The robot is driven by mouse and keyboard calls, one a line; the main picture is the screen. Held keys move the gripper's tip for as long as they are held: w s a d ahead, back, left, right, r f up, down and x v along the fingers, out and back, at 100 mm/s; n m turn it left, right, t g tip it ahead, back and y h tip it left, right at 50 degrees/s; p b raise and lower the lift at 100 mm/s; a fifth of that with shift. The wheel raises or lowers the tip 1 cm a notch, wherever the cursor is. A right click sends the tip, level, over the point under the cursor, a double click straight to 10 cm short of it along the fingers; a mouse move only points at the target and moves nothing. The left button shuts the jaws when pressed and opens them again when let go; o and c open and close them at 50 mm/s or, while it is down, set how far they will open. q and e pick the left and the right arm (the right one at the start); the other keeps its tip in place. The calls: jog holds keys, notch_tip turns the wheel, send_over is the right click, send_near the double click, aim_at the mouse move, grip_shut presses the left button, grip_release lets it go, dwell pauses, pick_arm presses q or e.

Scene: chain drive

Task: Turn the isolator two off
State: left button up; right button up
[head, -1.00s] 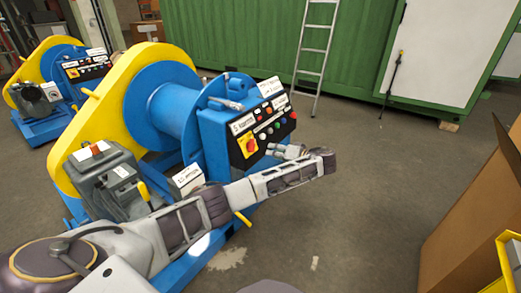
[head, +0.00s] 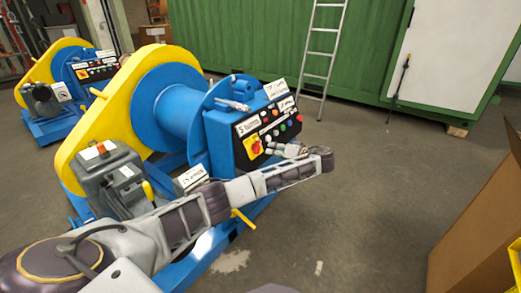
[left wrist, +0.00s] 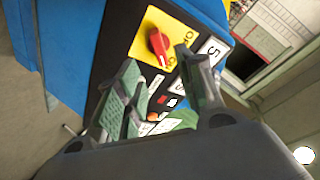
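The nearer blue and yellow machine has a black control panel (head: 270,128) with a red rotary isolator knob (head: 256,147) on a yellow plate. The number on its label is hard to read in the head view. My left gripper (head: 288,150) is in front of the panel, just right of the knob. In the left wrist view the red knob (left wrist: 158,42) shows beyond the parted fingers (left wrist: 160,65), with no contact visible. The plate carries OFF and ON marks; the knob's setting is unclear. The gripper is open and empty. My right gripper is out of view.
A second similar machine (head: 60,85) stands at the far left. Coloured buttons (head: 283,127) sit on the panel beside the knob. A cardboard box (head: 480,215) is at the right. A ladder (head: 322,55) leans against the green container (head: 240,35). The middle floor is clear.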

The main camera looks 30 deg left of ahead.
aim_at(260, 147)
pick_arm(q)
jog(key=b+x, duration=0.2)
jog(key=x, duration=0.8)
jog(key=shift+d, duration=0.1)
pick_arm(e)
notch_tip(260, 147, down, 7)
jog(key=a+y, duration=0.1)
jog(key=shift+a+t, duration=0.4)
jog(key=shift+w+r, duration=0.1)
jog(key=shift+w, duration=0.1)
pick_arm(q)
jog(key=shift+c, duration=0.8)
jog(key=shift+s, duration=0.1)
grip_shut()
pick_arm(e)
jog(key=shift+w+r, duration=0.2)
